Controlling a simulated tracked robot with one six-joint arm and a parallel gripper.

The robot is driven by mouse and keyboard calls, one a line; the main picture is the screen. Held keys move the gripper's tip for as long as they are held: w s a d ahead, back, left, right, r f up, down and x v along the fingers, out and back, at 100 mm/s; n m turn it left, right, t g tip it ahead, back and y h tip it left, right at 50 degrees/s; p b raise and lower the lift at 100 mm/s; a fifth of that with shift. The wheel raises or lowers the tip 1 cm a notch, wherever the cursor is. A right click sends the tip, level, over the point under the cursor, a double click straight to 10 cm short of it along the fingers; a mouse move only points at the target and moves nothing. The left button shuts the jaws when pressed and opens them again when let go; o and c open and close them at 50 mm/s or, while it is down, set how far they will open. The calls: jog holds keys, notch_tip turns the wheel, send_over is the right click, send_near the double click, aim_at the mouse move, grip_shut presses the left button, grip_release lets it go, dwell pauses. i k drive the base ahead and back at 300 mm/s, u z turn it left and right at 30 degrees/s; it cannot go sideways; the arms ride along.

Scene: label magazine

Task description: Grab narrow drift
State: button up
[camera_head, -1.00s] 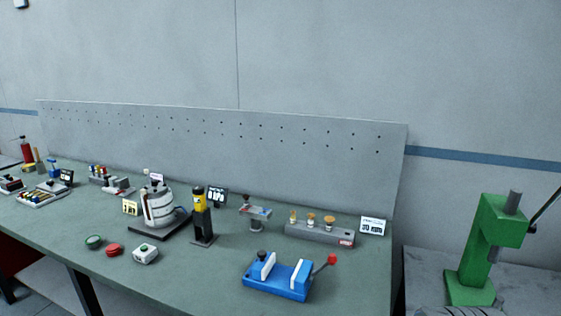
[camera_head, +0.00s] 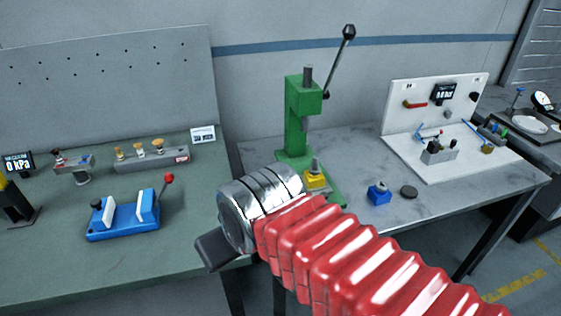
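No part in view can be told for certain as the narrow drift. A grey block (camera_head: 150,158) on the green bench holds several upright pieces with yellow-brown tops, which are small here. A green press (camera_head: 303,115) stands on the grey table, with a yellow block (camera_head: 316,181) carrying a grey upright piece at its foot. A blue block (camera_head: 379,194) with a dark top lies to its right. My gripper (camera_head: 214,250) shows as a dark part beyond the silver end of my red-sleeved arm, over the bench edge. Its fingers cannot be made out clearly.
A blue vise (camera_head: 124,217) with a red-knobbed handle stands on the green bench (camera_head: 60,270). A dark disc (camera_head: 408,193) lies on the grey table (camera_head: 470,215). A white board with fittings (camera_head: 432,108) stands farther right. My arm hides part of the table front.

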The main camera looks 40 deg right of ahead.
aim_at(314, 161)
jog(key=z, duration=0.75)
jog(key=k, duration=0.45)
jog(key=z, duration=0.45)
jog(key=i, duration=0.5)
